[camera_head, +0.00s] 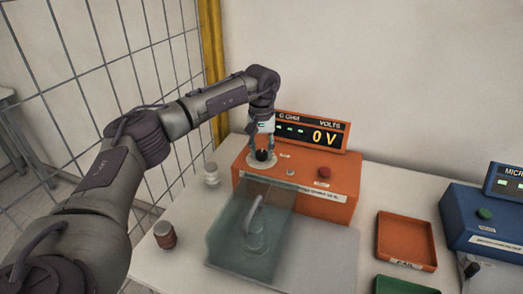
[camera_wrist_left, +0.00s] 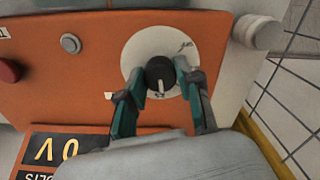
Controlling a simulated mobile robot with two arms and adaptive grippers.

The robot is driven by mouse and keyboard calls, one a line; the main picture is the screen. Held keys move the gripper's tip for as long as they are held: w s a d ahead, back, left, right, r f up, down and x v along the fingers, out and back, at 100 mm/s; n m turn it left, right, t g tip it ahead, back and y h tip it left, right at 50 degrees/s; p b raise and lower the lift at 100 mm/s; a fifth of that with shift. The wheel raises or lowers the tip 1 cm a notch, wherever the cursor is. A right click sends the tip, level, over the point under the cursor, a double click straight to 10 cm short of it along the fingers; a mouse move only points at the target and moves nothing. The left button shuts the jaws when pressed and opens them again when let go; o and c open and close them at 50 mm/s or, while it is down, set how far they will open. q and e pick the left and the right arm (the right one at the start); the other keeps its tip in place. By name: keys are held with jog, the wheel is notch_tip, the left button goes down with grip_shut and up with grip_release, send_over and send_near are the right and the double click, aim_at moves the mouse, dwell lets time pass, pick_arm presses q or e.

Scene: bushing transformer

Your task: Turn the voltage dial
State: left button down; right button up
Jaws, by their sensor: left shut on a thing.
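The voltage dial is a black knob on a round white scale plate, on the left of an orange tester box (camera_head: 335,208). My left gripper (camera_head: 263,150) points down at it from above. In the left wrist view, the gripper's teal-padded fingers (camera_wrist_left: 160,88) are shut on the dial (camera_wrist_left: 159,71), one on each side. A white line on the knob points toward the bottom of that view. The orange display (camera_head: 312,132) at the back of the box reads 0 V. My right gripper is not in view.
A clear cover (camera_head: 250,232) with a handle stands in front of the box. A red button (camera_head: 324,172) is right of the dial. A brown bushing (camera_head: 165,235) and a white one (camera_head: 211,175) stand left. An orange tray (camera_head: 406,240) and blue box (camera_head: 490,222) are right.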

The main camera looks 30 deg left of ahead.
aim_at(261, 152)
pick_arm(q)
jog(key=shift+r+m, duration=0.1)
jog(key=shift+m, duration=0.5)
jog(key=c, duration=0.8)
grip_release()
jog(key=shift+o, duration=0.2)
notch_tip(261, 152, up, 12)
